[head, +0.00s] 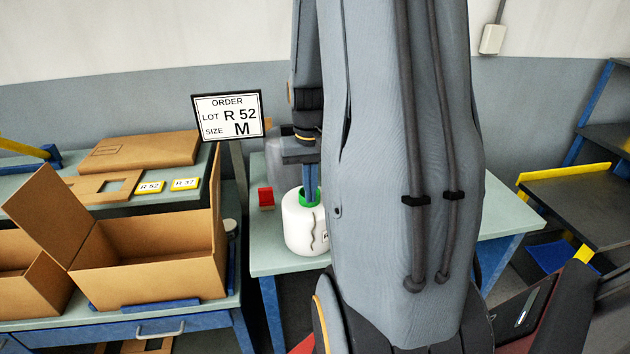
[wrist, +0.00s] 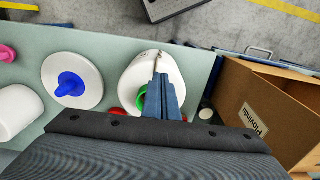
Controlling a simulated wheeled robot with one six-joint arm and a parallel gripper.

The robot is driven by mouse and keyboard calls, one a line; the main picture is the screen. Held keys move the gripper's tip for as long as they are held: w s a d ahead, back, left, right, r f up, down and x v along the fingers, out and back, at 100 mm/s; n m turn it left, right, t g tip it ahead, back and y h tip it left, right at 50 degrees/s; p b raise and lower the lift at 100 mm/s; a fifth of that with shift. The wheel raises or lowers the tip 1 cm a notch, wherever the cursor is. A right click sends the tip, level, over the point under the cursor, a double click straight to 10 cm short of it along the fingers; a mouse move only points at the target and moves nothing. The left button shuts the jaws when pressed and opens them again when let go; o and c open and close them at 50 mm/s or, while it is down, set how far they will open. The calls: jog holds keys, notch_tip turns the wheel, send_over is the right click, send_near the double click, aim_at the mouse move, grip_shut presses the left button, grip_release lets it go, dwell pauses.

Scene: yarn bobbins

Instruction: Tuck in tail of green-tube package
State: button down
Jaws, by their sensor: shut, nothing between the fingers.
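The green-tube package (head: 297,236) is a white bobbin standing upright on the table, its green tube (head: 301,200) showing at the top. A dark wavy tail (head: 313,236) hangs down its side. My gripper (head: 310,204) points down at the top of the package, its blue fingers shut and empty at the tube. In the wrist view the fingers (wrist: 162,78) lie over the package (wrist: 137,75) beside the green tube (wrist: 142,98) and hide part of both. A thin dark strand shows near the fingertips; I cannot tell whether they touch it. My arm hides the package's right side.
A blue-tube package (wrist: 88,98), a pink tube (wrist: 7,53) and another white package (wrist: 14,112) share the table. A red block (head: 266,197) stands left of the green-tube package. An open carton (head: 150,270) and an order sign (head: 228,116) are further left.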

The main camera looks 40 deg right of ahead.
aim_at(313, 216)
jog(key=shift+s+d, duration=0.1)
jog(key=shift+d, duration=0.4)
notch_tip(313, 216, down, 6)
jog(key=b, duration=0.5)
jog(key=shift+a+r, duration=0.1)
jog(key=shift+r, duration=0.15)
dwell(0.7)
notch_tip(313, 216, up, 9)
jog(key=p, duration=0.7)
dwell(0.6)
